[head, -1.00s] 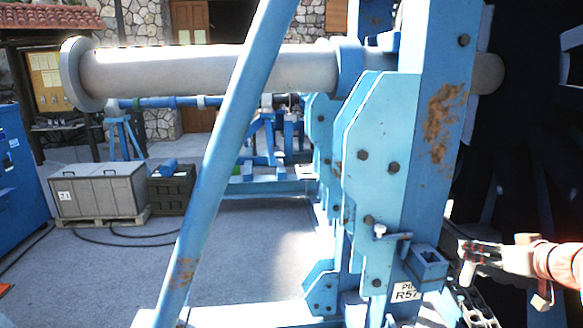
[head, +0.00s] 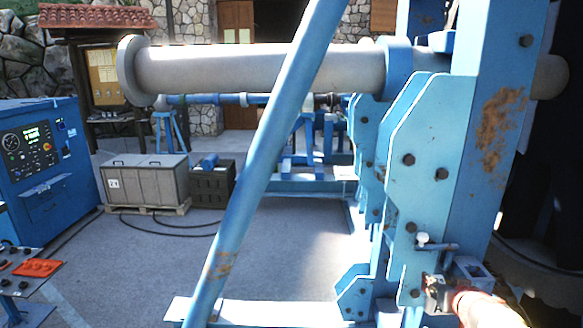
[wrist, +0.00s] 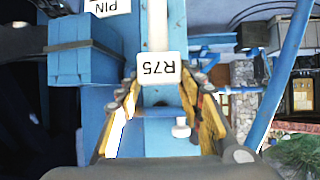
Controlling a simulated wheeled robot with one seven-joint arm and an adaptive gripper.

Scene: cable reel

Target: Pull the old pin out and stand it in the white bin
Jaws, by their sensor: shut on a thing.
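My gripper (head: 440,293) is beside the blue post, just below a grey bar with a white knob (head: 423,238) on the post's side. I cannot tell whether this piece or the knobbed bar is the old pin. The white knob also shows between the fingers in the wrist view (wrist: 181,128). An open blue square holder (head: 473,268) is right of my gripper. No white bin is in view.
The blue post (head: 497,110) and a slanted blue brace (head: 265,160) stand close ahead. A control cabinet (head: 40,155) and a button panel (head: 25,268) are at left. The grey floor between is open.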

